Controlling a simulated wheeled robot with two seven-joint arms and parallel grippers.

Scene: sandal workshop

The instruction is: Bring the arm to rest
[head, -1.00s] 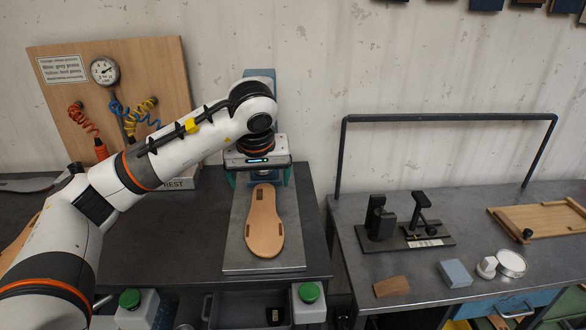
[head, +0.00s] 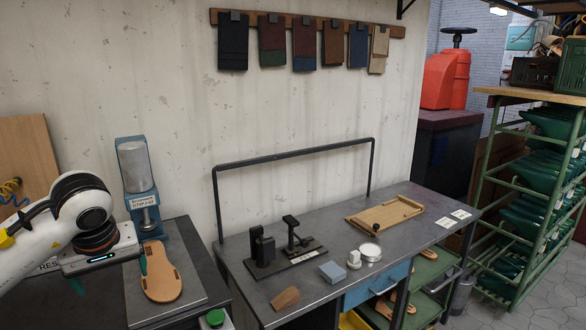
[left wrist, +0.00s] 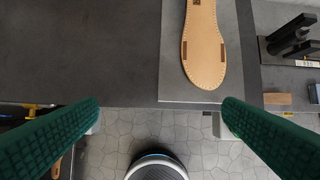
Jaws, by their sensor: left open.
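My left arm comes in from the left in the head view. Its gripper (head: 104,270) hangs beside the tan sandal sole (head: 160,272), to its left. In the left wrist view the two green fingers of the left gripper (left wrist: 163,103) stand wide apart with nothing between them. The sole also shows there (left wrist: 204,50), lying flat on the grey metal plate (left wrist: 172,70) beyond the fingers, apart from them. The press (head: 137,190) stands behind the sole. My right gripper is not in view.
The right bench (head: 235,262) carries a black fixture (head: 285,258), a blue block (head: 333,271), a brown piece (head: 285,298), a white tin (head: 370,252) and a wooden tray (head: 385,214). A pipe frame (head: 290,153) rises behind. A green rack (head: 500,200) stands far right.

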